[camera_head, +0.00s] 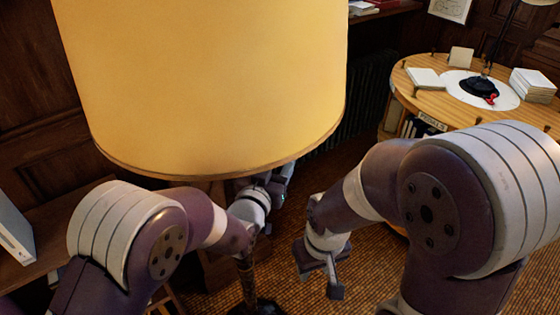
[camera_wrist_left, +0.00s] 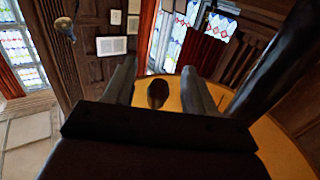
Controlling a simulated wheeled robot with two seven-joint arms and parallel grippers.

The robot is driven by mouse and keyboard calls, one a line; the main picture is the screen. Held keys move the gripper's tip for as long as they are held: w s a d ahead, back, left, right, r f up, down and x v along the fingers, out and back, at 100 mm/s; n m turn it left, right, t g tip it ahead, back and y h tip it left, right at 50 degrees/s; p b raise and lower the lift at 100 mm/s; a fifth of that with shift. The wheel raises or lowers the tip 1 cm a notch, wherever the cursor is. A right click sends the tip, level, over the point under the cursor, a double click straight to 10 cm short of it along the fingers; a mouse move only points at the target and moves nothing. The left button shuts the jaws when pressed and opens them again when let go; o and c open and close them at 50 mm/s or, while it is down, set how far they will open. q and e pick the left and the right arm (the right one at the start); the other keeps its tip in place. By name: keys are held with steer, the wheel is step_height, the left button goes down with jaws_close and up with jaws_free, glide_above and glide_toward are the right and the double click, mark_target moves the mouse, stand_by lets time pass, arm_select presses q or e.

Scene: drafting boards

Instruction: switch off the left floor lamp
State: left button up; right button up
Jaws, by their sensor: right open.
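The floor lamp's large yellow shade (camera_head: 205,85) fills the upper left of the head view, very close. Its thin dark pole (camera_head: 247,283) shows below, near my left arm. My left gripper (camera_head: 280,180) is beyond the shade's lower edge, mostly hidden. In the left wrist view its two fingers (camera_wrist_left: 158,88) are apart, with a dark rounded knob (camera_wrist_left: 157,94) showing between them against a yellow surface. I cannot tell whether they touch the knob or whether it is the switch. My right gripper (camera_head: 325,276) is open and empty, low over the floor, right of the pole.
A round wooden table (camera_head: 408,88) at the upper right holds books (camera_head: 532,84), and a dark lamp base (camera_head: 480,87) on a white mat. A dark radiator (camera_head: 368,95) stands by the wall. A wooden bench or desk (camera_head: 50,235) is at the left. Brown carpet (camera_head: 385,265) is open around my right gripper.

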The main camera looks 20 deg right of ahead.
stand_by(0.4)
arm_select(q)
steer(key=b+v, duration=0.1)
steer(key=v, duration=0.7)
stand_by(0.3)
